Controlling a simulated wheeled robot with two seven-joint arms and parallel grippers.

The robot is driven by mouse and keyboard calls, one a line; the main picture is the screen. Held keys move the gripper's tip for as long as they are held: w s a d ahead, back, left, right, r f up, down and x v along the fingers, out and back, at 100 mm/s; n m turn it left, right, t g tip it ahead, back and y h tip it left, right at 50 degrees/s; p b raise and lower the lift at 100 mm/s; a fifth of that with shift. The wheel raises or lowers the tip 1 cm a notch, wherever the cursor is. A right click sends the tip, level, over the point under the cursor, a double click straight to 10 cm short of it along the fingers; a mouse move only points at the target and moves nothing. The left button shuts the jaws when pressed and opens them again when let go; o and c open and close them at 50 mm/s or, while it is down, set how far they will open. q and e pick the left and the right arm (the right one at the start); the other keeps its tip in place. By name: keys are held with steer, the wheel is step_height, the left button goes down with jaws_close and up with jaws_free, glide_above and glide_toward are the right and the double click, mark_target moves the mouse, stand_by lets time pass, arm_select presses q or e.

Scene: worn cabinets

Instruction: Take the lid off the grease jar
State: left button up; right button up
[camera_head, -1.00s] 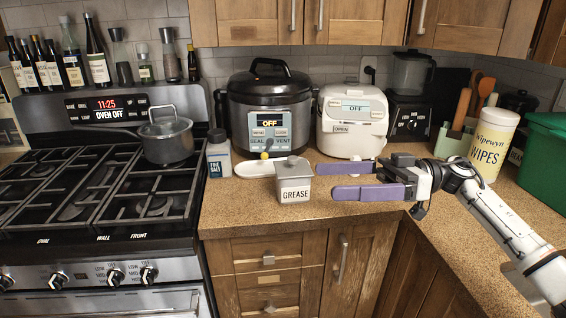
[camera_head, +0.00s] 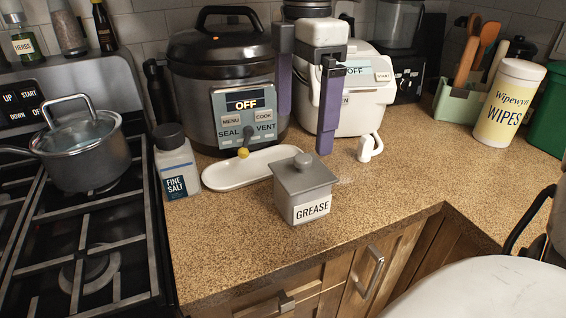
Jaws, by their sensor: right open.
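The grease jar (camera_head: 296,212) is a small square pale box labelled GREASE, standing upright on the speckled countertop. Its grey lid (camera_head: 318,172) with a round knob is seated on top. My right gripper (camera_head: 305,132) hangs with its purple fingers pointing down, higher in the picture than the jar and in front of the cookers. Its fingers are apart with nothing between them. The fingers appear clear of the lid knob, but the exact depth gap is hard to judge. My left gripper is out of view.
A white oval dish (camera_head: 226,176) and a fine salt bottle (camera_head: 176,165) stand left of the jar. A pressure cooker (camera_head: 205,75) and white cooker (camera_head: 365,110) stand behind. Counter right of the jar is clear. The stove with a pot (camera_head: 85,155) is at left.

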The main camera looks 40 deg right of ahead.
mark_target(303, 158)
steer(key=f, duration=0.4)
steer(key=shift+s+f, duration=0.25)
steer(key=shift+w+d+f+p, duration=0.1)
steer(key=shift+f+p, duration=0.05)
steer(key=shift+f, duration=0.75)
steer(key=shift+w+d+f+p, duration=0.1)
steer(key=shift+d+f+p, duration=0.1)
steer(key=shift+f, duration=0.7)
steer(key=shift+d+f+p, duration=0.1)
steer(key=shift+f+p, duration=0.05)
steer(key=shift+f, duration=0.75)
steer(key=shift+c, duration=0.3)
steer(key=c, duration=1.1)
